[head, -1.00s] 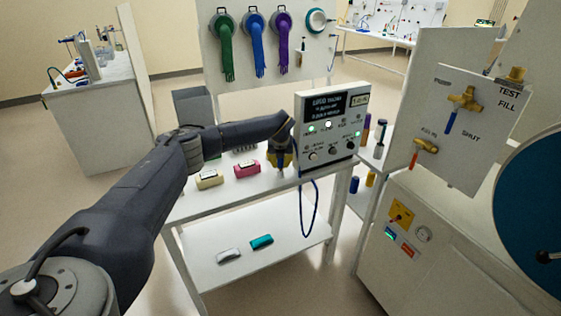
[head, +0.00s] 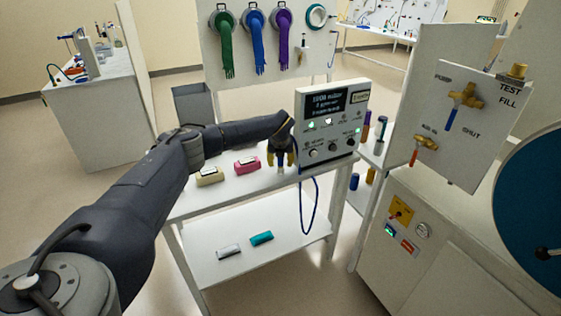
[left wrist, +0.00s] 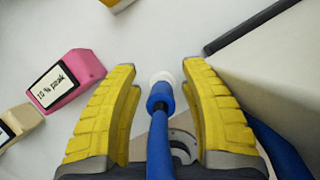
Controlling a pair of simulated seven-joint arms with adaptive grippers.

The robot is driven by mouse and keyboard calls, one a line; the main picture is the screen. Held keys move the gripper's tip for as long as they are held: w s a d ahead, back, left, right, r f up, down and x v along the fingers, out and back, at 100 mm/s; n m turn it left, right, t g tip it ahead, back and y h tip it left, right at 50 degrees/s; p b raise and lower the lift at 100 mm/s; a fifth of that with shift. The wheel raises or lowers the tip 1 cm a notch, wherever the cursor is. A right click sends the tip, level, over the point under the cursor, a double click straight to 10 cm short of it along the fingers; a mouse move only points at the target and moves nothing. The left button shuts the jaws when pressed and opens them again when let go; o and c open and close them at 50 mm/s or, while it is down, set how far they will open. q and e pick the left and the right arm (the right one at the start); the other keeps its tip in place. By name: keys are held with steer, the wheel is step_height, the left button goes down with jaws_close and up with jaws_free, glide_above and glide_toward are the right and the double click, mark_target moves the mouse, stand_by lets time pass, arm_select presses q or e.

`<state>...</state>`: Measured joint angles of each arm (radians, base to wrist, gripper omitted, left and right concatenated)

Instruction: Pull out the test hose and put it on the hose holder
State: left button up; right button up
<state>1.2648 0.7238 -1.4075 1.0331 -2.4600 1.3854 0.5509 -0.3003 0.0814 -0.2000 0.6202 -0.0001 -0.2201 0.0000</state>
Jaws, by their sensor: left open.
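My left gripper (head: 281,163) is over the cart top, just left of the tester box, and points down. In the left wrist view its two yellow fingers (left wrist: 168,105) stand open on either side of the blue test hose (left wrist: 159,125), with gaps on both sides. The hose end has a blue collar and a white tip. A grey curved piece (left wrist: 183,140), perhaps the hose holder, shows partly behind the hose; I cannot tell whether it holds it. In the head view the hose (head: 304,212) hangs in a loop below the cart's front edge. My right gripper is not in view.
The tester box (head: 333,123) stands close right of the gripper. A pink block (head: 247,166) and a cream block (head: 210,177) lie to its left. The lower shelf (head: 285,258) is mostly clear.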

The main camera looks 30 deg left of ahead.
arm_select(q)
steer(key=v, duration=1.2)
stand_by(0.3)
